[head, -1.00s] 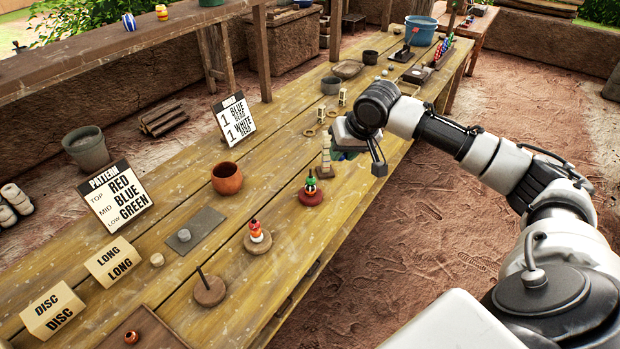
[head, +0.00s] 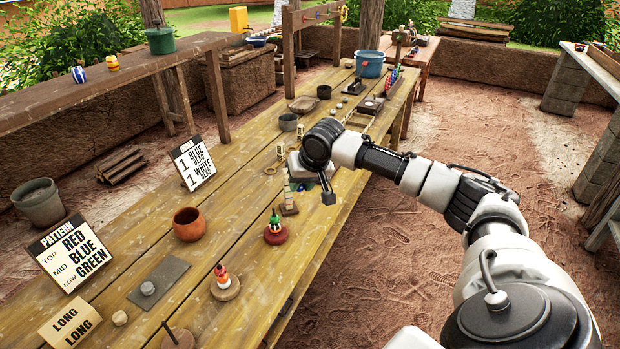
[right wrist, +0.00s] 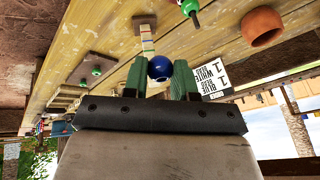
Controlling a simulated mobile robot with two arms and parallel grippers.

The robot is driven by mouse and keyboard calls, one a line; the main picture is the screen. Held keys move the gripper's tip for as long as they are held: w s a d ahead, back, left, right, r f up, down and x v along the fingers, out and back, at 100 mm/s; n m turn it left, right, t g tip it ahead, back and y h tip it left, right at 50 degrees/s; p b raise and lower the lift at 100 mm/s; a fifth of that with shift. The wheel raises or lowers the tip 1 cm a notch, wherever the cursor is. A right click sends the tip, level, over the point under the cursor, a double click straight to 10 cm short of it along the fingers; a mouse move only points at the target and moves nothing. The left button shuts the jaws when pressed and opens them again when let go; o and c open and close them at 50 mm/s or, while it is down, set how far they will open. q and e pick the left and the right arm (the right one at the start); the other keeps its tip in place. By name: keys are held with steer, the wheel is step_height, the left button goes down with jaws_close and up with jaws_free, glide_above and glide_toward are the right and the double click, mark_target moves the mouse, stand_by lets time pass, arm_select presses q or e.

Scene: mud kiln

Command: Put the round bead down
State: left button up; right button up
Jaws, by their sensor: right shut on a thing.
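The round bead (right wrist: 160,68) is blue with a pale spot. It sits between the green fingers of my right gripper (right wrist: 160,78) in the right wrist view, and the gripper is shut on it. In the head view my right gripper (head: 300,172) is over the table's right edge, beside a pale stacked post on a square base (head: 289,209). My left gripper is not in view.
A brown bowl (head: 188,224), grey slab (head: 158,283) and pattern sign (head: 70,253) are to the left. Bare planks lie between them.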

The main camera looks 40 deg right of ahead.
glide_above(277, 216)
step_height(277, 216, down, 3)
steer(key=shift+s+f+p, duration=0.15)
steer(key=shift+f+p, duration=0.05)
steer(key=shift+p, duration=0.15)
steer(key=f+p, duration=0.1)
steer(key=f, duration=0.2)
steer(key=shift+a+f+p, duration=0.1)
steer(key=shift+a+p, duration=0.2)
steer(key=shift+p, duration=0.05)
jaws_close()
steer(key=shift+f, duration=0.3)
steer(key=shift+s+f, duration=0.1)
steer(key=shift+f, duration=0.25)
steer(key=shift+d+f, duration=0.1)
steer(key=shift+f, duration=0.05)
steer(key=o, duration=0.7)
jaws_free()
steer(key=shift+w+d, duration=0.2)
steer(key=shift+w, duration=0.05)
steer(key=shift+o, duration=0.9)
steer(key=shift+a+r, duration=0.2)
steer(key=shift+r, duration=0.05)
